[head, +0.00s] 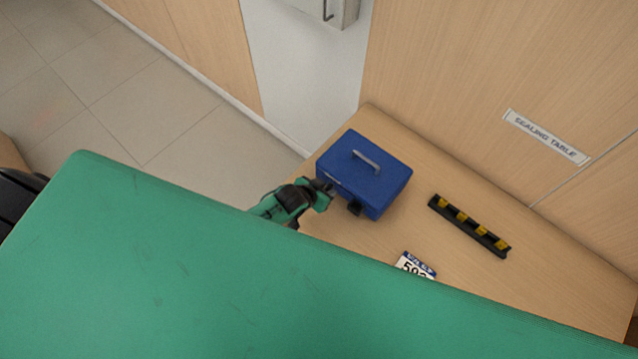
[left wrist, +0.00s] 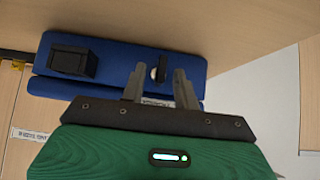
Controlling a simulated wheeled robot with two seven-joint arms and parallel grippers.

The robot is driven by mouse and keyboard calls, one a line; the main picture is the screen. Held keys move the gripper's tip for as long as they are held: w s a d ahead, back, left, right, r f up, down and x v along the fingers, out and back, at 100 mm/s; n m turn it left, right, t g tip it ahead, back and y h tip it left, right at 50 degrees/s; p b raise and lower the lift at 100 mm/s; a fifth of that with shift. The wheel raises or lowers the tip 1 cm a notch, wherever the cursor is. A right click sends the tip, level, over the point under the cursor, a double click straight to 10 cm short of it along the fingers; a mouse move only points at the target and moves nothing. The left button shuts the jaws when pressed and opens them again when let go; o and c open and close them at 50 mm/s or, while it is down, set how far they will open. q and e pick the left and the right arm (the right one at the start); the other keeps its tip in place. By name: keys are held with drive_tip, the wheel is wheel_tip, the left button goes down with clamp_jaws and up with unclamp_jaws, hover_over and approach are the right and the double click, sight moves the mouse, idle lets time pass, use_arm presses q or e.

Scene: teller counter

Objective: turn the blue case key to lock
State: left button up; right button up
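The blue case (head: 369,170) stands on the wooden table with its grey handle on top. My left gripper (head: 325,187) is at the case's front side. In the left wrist view the case (left wrist: 115,55) appears upside down, with a dark key (left wrist: 163,67) beside a round silver lock on its face. The left gripper's fingers (left wrist: 159,72) are spread apart, with the key and lock showing between their tips. I cannot tell whether either finger touches the key. My right gripper is in neither view.
A black block (left wrist: 73,62) sticks out from the case face beside the key. On the table (head: 385,236) lie a black strip with yellow pieces (head: 470,226) and a numbered card (head: 414,265). A "SEALING TABLE" sign (head: 546,137) is on the wooden wall behind.

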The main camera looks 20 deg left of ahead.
use_arm(q)
drive_tip(key=b+v, duration=0.3)
drive_tip(key=v, duration=1)
drive_tip(key=shift+s+r, duration=0.2)
drive_tip(key=shift+a, duration=0.1)
